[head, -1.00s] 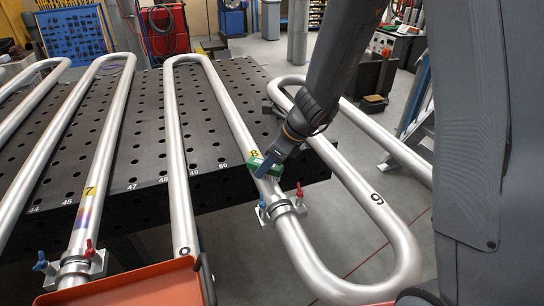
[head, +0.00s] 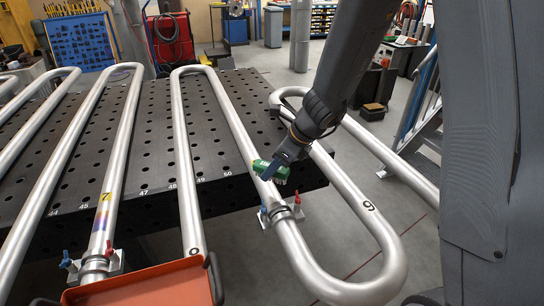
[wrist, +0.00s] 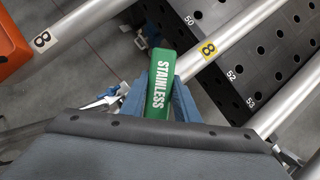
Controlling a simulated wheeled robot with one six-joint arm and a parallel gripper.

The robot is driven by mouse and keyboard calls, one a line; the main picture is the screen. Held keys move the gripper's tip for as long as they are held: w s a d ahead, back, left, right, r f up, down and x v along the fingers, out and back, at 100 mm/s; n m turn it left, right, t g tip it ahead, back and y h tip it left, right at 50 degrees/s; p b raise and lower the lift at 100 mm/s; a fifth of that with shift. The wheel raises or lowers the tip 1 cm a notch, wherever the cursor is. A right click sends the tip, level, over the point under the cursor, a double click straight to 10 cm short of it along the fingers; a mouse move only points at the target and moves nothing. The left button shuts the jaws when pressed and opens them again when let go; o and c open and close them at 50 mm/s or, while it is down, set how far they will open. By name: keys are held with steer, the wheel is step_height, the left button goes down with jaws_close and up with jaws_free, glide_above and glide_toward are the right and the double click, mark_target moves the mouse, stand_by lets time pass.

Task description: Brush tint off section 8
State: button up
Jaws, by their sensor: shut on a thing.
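The section 8 tube (head: 232,122) is bare metal and runs from the table down past its front edge. Whether the bristles touch the tube is unclear.
A clamp (head: 282,213) with blue and red handles is just below the brush. Tube 7 (head: 118,150) carries a dark coloured patch. Tube 9 (head: 383,240) loops at the right. An orange tray (head: 140,283) is at the front left. The perforated table (head: 65,185) lies behind.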

steer(key=shift+r+p, duration=0.9)
steer(key=shift+r, duration=0.2)
